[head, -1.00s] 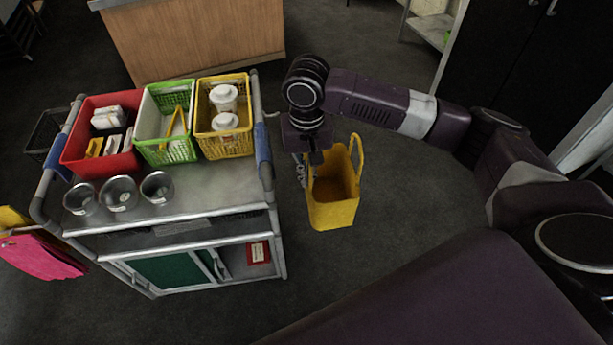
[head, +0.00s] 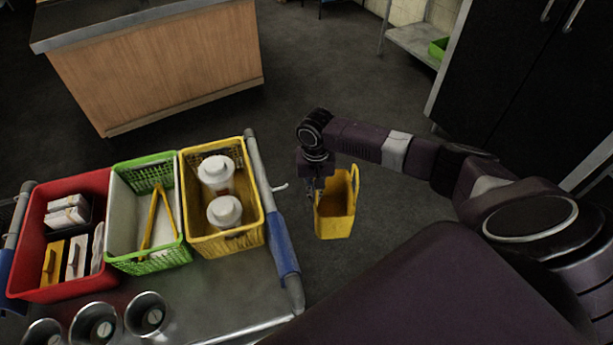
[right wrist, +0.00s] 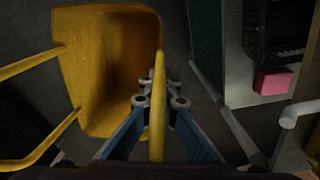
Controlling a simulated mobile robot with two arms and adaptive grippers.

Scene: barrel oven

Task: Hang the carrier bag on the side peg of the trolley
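The yellow carrier bag (head: 336,216) hangs open and roughly upright from my right gripper (head: 316,192), over the floor to the right of the trolley. In the right wrist view, one handle of the bag (right wrist: 95,70) runs between the fingers of my right gripper (right wrist: 158,115), which are closed around it. The other handle hangs loose at the left. The trolley (head: 235,290) stands at the lower left. Its pale side peg (head: 279,187) sticks out from the right side, left of the bag and apart from it. My left gripper is out of view.
On the trolley are a red basket (head: 28,240), a green basket (head: 150,263), a yellow basket (head: 225,243) and metal cups (head: 147,312). A wooden counter (head: 160,75) stands behind. Dark cabinets (head: 520,80) stand at the right. Floor behind the bag is clear.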

